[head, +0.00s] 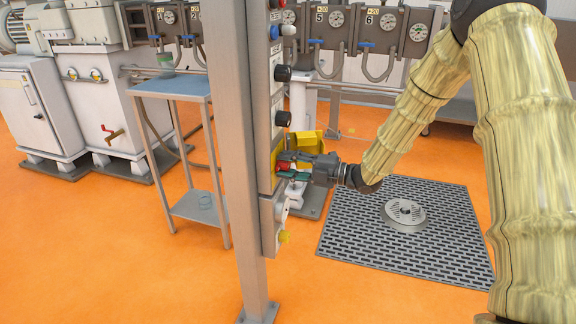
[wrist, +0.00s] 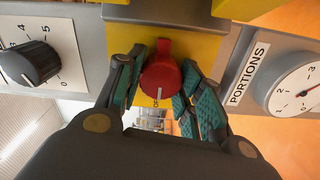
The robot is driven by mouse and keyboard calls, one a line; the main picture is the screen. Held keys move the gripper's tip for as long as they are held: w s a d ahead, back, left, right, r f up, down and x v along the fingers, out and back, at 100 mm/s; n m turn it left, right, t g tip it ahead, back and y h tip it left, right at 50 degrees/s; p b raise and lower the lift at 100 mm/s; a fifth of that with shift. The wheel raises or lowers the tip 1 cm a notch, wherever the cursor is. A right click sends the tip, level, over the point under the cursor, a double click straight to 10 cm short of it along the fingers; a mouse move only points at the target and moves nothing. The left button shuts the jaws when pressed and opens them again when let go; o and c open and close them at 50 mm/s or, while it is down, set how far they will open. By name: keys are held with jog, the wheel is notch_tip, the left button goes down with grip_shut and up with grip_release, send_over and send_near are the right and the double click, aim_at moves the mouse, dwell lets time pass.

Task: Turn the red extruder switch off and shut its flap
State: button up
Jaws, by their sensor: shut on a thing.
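The red switch (wrist: 161,76) is a round knob on a yellow plate (wrist: 203,45) in the middle of the wrist view.
A black numbered knob (wrist: 30,64) and a white "PORTIONS" dial (wrist: 297,88) flank the switch. The grey post (head: 232,150) stands left of the panel. A blue-topped stand (head: 172,87) is further left. A floor grate (head: 400,250) lies below my arm.

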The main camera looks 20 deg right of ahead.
jog(key=o, duration=1)
jog(key=v, duration=1.2)
